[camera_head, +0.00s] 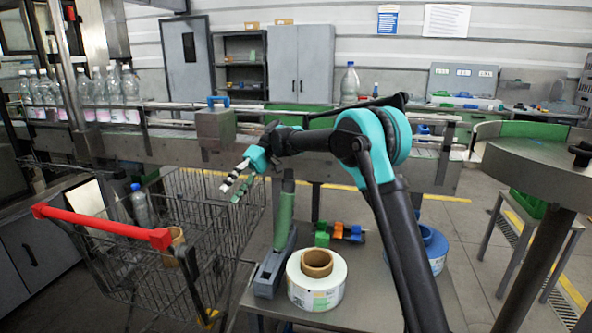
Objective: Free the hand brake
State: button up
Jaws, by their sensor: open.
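An upright lever with a green grip (284,215) and a grey upper end rises from a long grey base (272,272) on a low metal table; it looks like the hand brake. It stands nearly upright. My gripper (231,192), with a striped black-and-white finger and a green finger, is open and empty. It hangs to the left of the lever's upper part, apart from it in the picture, over the shopping cart's side. My teal and black arm reaches in from the lower right and passes above the lever.
A white label reel (318,288) sits right beside the grey base. Green, orange and blue blocks (340,232) and a blue reel (432,247) lie behind it on the table (360,312). A wire shopping cart (215,235) stands left. A bottle conveyor (150,148) runs behind.

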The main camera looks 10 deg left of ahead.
aim_at(183, 250)
jog(key=k, duration=1)
